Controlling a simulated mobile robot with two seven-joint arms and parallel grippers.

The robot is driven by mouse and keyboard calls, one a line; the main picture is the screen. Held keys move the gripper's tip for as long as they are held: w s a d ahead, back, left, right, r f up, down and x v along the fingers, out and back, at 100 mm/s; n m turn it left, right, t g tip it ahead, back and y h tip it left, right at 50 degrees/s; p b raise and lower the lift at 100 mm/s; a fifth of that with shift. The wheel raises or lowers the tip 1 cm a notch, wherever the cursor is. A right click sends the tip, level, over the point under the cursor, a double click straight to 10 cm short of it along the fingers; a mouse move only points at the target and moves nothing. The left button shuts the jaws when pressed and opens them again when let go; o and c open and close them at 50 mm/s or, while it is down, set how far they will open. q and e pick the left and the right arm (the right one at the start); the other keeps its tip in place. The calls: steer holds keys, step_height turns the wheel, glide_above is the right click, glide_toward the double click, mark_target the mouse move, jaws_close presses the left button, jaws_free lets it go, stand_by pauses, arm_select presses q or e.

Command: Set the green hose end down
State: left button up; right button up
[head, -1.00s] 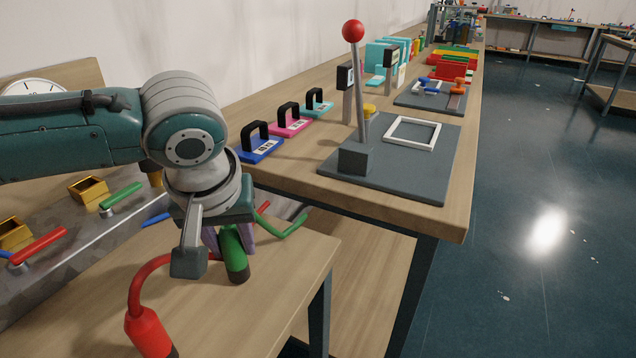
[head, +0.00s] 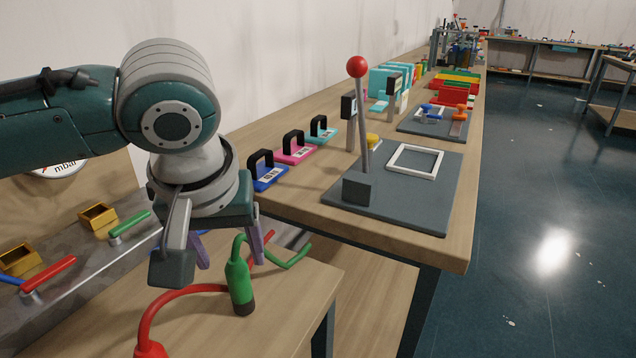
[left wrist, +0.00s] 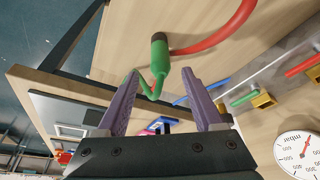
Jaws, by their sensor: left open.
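The green hose end (head: 239,284) stands near-upright on the wooden bench top, its dark tip down and its thin green hose curving off behind it. In the left wrist view the green hose end (left wrist: 159,55) lies beyond the fingertips, between their lines. My left gripper (head: 228,262) is open, with its purple fingers apart and empty above and around the hose's upper part. It also shows in the left wrist view (left wrist: 163,82). I cannot tell whether a finger touches the hose. My right gripper is not in view.
A red hose (head: 175,297) curves over the bench beside the green end. A metal panel (head: 85,278) with coloured handles and brass boxes is at left. A grey board (head: 400,200) with a red-knobbed lever is on the higher table. The bench's right front is clear.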

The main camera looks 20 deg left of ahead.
arm_select(q)
steer(key=a+v, duration=0.1)
steer(key=v, duration=0.4)
steer(key=s+d+f+m+h, duration=0.4)
steer(key=s+d+m, duration=0.2)
steer(key=s+d, duration=0.4)
steer(key=s+a+m+y, duration=0.1)
steer(key=s+a+m, duration=0.1)
steer(key=s+a, duration=0.3)
steer(key=shift+s+f+y+p, duration=0.4)
steer(key=shift+s+f, duration=0.05)
steer(key=shift+s, duration=0.75)
step_height(320, 180, up, 46)
steer(key=p, duration=4.6)
steer(key=shift+r, duration=0.15)
